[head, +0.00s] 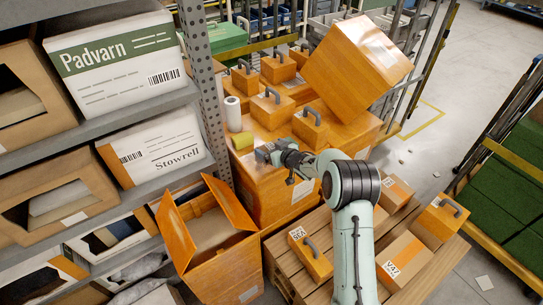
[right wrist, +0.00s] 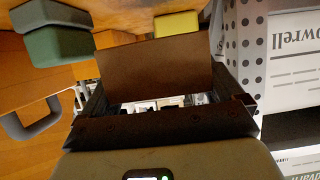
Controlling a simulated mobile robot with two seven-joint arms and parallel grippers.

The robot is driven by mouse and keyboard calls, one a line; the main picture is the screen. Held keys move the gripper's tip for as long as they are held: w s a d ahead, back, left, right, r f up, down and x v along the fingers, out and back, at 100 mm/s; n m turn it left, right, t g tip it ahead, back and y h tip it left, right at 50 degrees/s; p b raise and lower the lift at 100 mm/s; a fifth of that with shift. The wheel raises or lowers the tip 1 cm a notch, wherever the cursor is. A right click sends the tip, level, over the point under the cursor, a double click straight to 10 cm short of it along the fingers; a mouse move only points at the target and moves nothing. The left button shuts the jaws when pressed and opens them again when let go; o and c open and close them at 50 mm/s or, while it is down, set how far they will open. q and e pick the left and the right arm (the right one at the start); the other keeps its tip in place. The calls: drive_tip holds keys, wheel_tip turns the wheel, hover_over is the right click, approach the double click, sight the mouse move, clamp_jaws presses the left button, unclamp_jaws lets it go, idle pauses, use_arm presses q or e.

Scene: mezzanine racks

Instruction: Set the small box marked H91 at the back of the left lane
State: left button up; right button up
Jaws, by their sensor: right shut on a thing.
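My right gripper (head: 266,153) reaches over the front left of a large orange-brown crate (head: 285,193). In the right wrist view its jaws (right wrist: 160,112) are shut on a plain brown box-like thing (right wrist: 155,72). No mark shows on its visible face, so I cannot tell whether it is H91. In the head view the held thing cannot be told apart from the crate. I cannot read H91 on any box, and cannot make out which area is the left lane. My left gripper is not in view.
Several small handled boxes (head: 311,125) stand on the crates, beside a large tilted orange box (head: 357,66). A white roll (head: 233,114) and a yellow-green block (head: 242,144) are near my gripper. An open box (head: 207,240) and shelving (head: 204,90) are left. A pallet (head: 290,257) holds boxes, some marked V47.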

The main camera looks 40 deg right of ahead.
sight(271, 147)
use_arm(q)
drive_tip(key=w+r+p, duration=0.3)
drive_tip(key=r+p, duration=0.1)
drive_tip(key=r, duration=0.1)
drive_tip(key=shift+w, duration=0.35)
use_arm(e)
wheel_tip(271, 147, up, 14)
drive_tip(key=shift+r, duration=0.25)
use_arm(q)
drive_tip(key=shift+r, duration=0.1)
